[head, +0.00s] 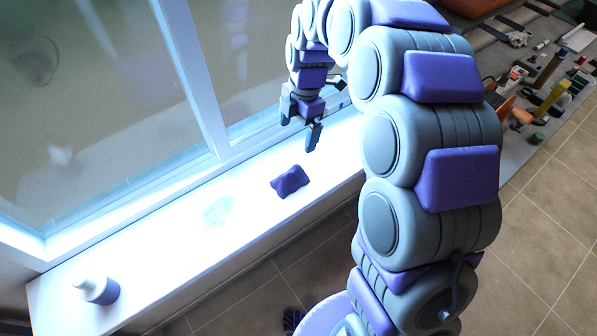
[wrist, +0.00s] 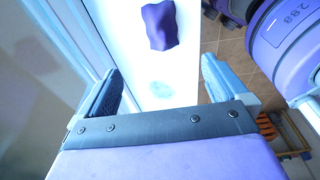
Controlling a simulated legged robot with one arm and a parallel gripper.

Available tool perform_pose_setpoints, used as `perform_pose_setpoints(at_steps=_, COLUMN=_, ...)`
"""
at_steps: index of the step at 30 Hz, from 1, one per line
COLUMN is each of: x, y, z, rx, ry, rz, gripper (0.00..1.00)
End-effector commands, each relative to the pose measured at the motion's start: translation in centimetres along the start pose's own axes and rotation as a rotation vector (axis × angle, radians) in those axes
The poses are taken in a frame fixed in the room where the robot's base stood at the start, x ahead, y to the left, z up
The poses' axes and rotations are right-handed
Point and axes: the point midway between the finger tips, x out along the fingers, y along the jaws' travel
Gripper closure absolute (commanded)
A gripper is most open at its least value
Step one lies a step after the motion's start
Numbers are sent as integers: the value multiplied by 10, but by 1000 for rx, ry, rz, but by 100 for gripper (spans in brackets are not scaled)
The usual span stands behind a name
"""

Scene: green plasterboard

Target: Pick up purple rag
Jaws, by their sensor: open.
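The purple rag (head: 290,181) lies crumpled on the white window sill (head: 150,250), near the sill's middle. In the wrist view the rag (wrist: 160,25) shows at the top, beyond and between my fingers. My gripper (head: 299,134) is open and empty above the sill, up and slightly right of the rag in the head view, and apart from it. In the wrist view both fingers of my gripper (wrist: 160,88) are spread wide, with bare sill between them.
A pale wet-looking patch (head: 217,211) is on the sill left of the rag. The window frame (head: 196,75) rises behind the sill.

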Motion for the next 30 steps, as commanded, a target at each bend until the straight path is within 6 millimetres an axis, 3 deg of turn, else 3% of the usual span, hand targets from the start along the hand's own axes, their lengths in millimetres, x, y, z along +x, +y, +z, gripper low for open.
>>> perform_pose_setpoints(at_steps=15, x=96, y=-3, z=2, rx=-2, ry=4, rz=-7, gripper=0)
perform_pose_setpoints(at_steps=30, x=138, y=-4, z=0, rx=-1, ry=0, rz=-8, gripper=0)
